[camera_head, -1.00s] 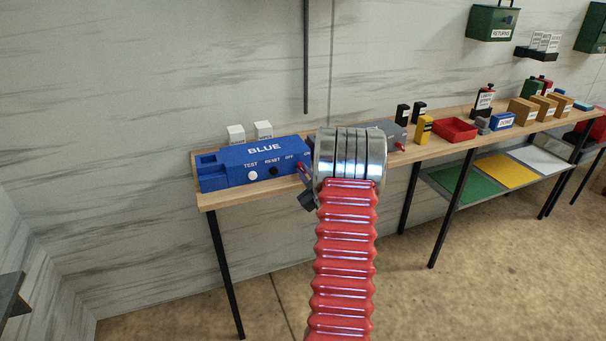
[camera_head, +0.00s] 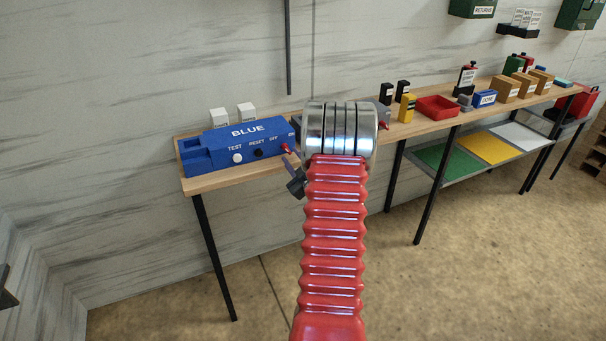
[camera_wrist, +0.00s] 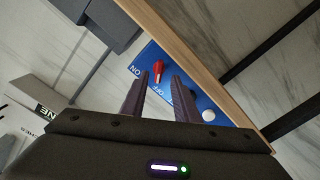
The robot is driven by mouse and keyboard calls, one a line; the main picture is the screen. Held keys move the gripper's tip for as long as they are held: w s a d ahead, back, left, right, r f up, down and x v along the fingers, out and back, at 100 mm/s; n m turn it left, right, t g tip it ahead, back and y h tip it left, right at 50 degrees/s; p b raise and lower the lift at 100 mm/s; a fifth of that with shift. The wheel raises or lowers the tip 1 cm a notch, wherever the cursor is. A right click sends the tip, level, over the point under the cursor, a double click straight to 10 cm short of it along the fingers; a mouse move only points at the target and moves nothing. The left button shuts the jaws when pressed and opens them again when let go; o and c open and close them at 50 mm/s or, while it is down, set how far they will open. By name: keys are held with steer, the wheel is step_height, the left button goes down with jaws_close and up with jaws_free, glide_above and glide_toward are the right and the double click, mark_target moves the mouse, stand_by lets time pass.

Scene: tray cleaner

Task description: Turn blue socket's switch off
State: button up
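The blue socket (camera_head: 218,152) sits at the left end of the wooden bench, marked BLUE, with TEST, RESET, OFF and ON labels on its front. Its red switch (camera_head: 287,149) is at the right end of the front, beside the ON label; in the wrist view the red switch (camera_wrist: 159,68) also lies by ON, with OFF to its right. My gripper (camera_wrist: 164,78) is open and empty, its two dark fingers pointing at the socket face near the switch. In the head view my arm hides most of the gripper; contact with the switch cannot be told.
The bench (camera_head: 215,181) continues right with a yellow box (camera_head: 407,108), a red tray (camera_head: 437,108) and several brown boxes. Two white blocks stand behind the socket. A grey block (camera_wrist: 100,25) is close by in the wrist view. Floor in front is free.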

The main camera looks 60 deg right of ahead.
steer(key=v, duration=1)
steer(key=shift+f, duration=0.15)
steer(key=s+a+f+m+g+y, duration=0.35)
steer(key=s+f+m+g, duration=0.35)
steer(key=f+g, duration=0.4)
steer(key=s+a+r+n+y, duration=0.1)
steer(key=a+r, duration=0.7)
steer(key=a, duration=0.8)
steer(key=s+a+r+n+y, duration=0.1)
steer(key=a+r, duration=0.7)
steer(key=a, duration=0.8)
steer(key=s+a+r+n+t+y, duration=0.1)
steer(key=a+r+n+y, duration=0.2)
steer(key=a+r, duration=0.5)
steer(key=a+n, duration=0.1)
steer(key=a, duration=0.7)
steer(key=shift+y, duration=0.35)
